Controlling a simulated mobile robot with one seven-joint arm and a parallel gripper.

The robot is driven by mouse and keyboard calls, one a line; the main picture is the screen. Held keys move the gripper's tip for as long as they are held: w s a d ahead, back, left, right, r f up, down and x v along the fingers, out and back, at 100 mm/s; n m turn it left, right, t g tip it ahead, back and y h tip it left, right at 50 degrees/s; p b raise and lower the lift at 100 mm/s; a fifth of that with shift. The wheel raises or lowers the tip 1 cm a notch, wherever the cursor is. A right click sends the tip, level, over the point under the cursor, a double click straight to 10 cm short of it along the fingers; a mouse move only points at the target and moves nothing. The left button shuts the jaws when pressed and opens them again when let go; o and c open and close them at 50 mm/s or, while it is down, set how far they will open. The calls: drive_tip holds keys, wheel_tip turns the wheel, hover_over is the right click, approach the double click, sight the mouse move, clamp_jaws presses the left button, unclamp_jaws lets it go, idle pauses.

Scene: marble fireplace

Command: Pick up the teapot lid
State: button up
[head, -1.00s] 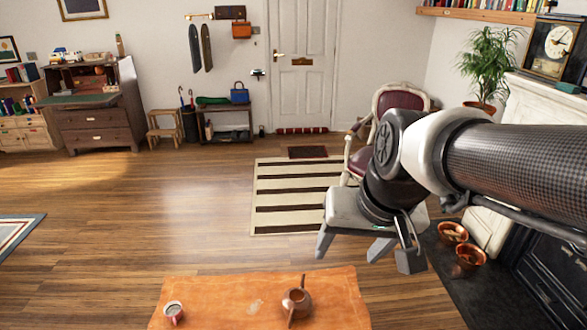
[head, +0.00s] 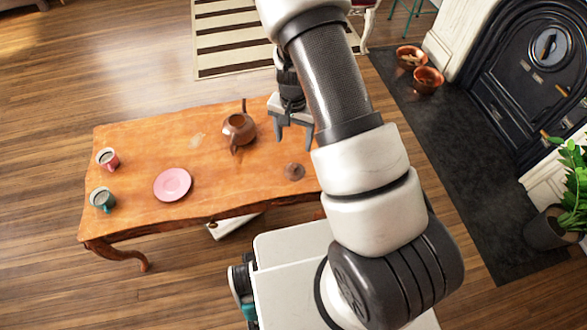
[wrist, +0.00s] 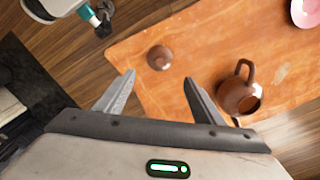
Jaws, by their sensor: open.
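The brown teapot lid (head: 294,171) lies on the wooden table (head: 135,150) near its right end. It also shows in the wrist view (wrist: 159,57), beyond and between the two fingertips. The brown teapot (head: 238,129) stands on the table to the lid's upper left, its top open; in the wrist view the teapot (wrist: 238,95) is right of the fingers. My gripper (head: 292,145) is open and empty, above the table's right end and apart from the lid. The wrist view shows my gripper (wrist: 158,88) with its fingers spread wide.
A pink plate (head: 172,185), a pink mug (head: 107,159) and a teal mug (head: 103,199) are on the table's left part. Two copper bowls (head: 428,80) sit by the black fireplace (head: 520,75). A potted plant (head: 560,215) stands at the right edge.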

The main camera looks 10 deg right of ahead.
drive_tip(key=b, duration=0.3)
hover_over(294, 165)
drive_tip(key=f, duration=1)
drive_tip(key=shift+s+a+f, duration=0.1)
drive_tip(key=shift+s+f, duration=0.25)
drive_tip(key=shift+w+f+b, duration=0.15)
drive_tip(key=shift+f+b, duration=0.2)
drive_tip(key=shift+f, duration=1)
drive_tip(key=shift+w+f+b, duration=0.15)
drive_tip(key=shift+f+b, duration=0.15)
drive_tip(key=shift+f, duration=1.05)
drive_tip(key=c, duration=0.8)
